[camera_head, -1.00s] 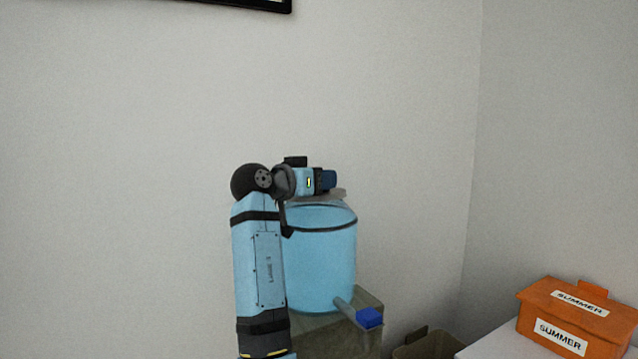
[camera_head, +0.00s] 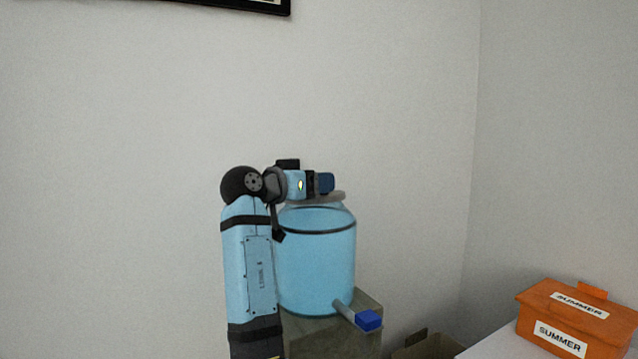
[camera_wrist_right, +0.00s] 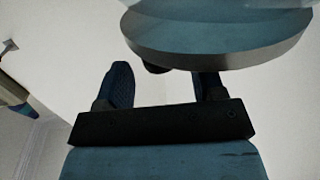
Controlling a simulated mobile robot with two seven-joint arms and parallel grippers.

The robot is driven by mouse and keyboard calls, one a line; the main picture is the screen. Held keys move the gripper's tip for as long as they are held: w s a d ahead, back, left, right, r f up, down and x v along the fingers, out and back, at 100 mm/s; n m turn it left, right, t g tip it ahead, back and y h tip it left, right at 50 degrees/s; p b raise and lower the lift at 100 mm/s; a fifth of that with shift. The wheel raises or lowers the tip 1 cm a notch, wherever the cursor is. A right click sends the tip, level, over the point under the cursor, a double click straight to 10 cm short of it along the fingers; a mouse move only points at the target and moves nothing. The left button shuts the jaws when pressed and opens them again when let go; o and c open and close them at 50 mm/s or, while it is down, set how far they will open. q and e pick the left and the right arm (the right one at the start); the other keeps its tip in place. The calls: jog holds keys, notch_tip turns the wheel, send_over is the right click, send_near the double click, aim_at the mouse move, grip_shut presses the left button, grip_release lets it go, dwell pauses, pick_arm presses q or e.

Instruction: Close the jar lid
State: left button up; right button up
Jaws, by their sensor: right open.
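A light blue jar (camera_head: 318,265) with a black band near its top stands upright on a greenish-brown stand. A thin grey lid (camera_head: 337,196) shows at its top, partly hidden behind my right gripper; I cannot tell from this view how far it is closed. In the right wrist view the rounded lid edge (camera_wrist_right: 215,52) fills the upper right and covers part of one finger. My right gripper (camera_head: 327,183) is just above the jar's top; in the wrist view its dark fingers (camera_wrist_right: 163,88) are apart with nothing between them. My left gripper is out of view.
A grey spout with a blue end (camera_head: 368,320) sticks out low on the jar's front. The stand (camera_head: 330,340) is below. An orange box (camera_head: 575,318) labelled SUMMER sits on a white surface at the right. A brown container (camera_head: 428,347) lies between. White walls are behind.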

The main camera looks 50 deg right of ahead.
jog(key=a, duration=1.2)
jog(key=shift+w+r, duration=0.3)
jog(key=shift+r, duration=0.15)
